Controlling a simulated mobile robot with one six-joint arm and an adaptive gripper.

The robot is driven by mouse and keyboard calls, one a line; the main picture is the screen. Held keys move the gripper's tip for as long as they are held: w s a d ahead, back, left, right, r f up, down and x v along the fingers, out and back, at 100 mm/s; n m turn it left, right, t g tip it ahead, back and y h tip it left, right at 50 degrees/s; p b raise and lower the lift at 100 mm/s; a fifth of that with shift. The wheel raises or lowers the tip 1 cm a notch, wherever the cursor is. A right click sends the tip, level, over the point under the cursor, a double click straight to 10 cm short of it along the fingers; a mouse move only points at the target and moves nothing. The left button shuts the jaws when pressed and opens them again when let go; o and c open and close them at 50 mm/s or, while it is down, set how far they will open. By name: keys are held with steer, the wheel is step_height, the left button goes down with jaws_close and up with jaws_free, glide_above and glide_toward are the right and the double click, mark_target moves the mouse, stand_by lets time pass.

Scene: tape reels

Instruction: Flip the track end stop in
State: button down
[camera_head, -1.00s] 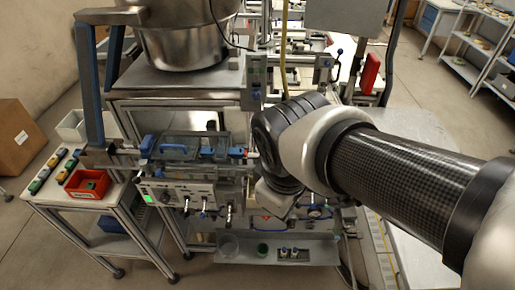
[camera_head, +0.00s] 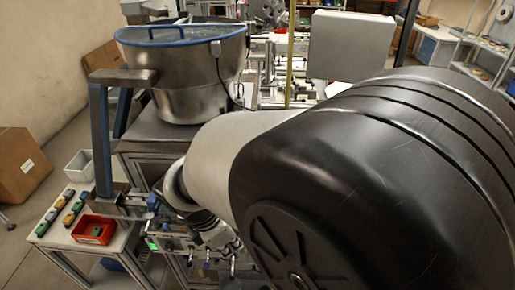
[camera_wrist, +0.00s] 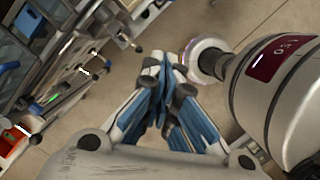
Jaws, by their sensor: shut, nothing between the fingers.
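I cannot pick out the track end stop in either view. The small machine with the track is mostly hidden behind my arm in the head view. Only its left edge shows, with a lit green display (camera_head: 152,244). In the wrist view, my gripper (camera_wrist: 161,62) has its blue and grey fingers together with nothing between them. It hangs over bare floor, apart from the machine parts (camera_wrist: 85,72) at the left. In the head view my arm hides most of the middle and right, and I cannot make out the fingertips.
A steel bowl (camera_head: 185,75) with a blue rim stands behind my arm. At the left, a side table (camera_head: 60,232) carries a red bin (camera_head: 93,230) and several coloured blocks (camera_head: 72,212). A cardboard box (camera_head: 22,165) stands beyond it. A grey panel box (camera_head: 350,47) stands behind.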

steer(key=w+d+f+b, duration=0.1)
steer(key=w+d+f, duration=0.2)
steer(key=f, duration=0.6)
steer(key=shift+w+d+b, duration=0.2)
steer(key=shift+d+b, duration=0.15)
steer(key=shift+d, duration=0.9)
steer(key=w+p, duration=0.1)
steer(key=w, duration=0.3)
steer(key=shift+w+p, duration=0.3)
steer(key=shift+p, duration=0.05)
steer(key=shift+d, duration=0.1)
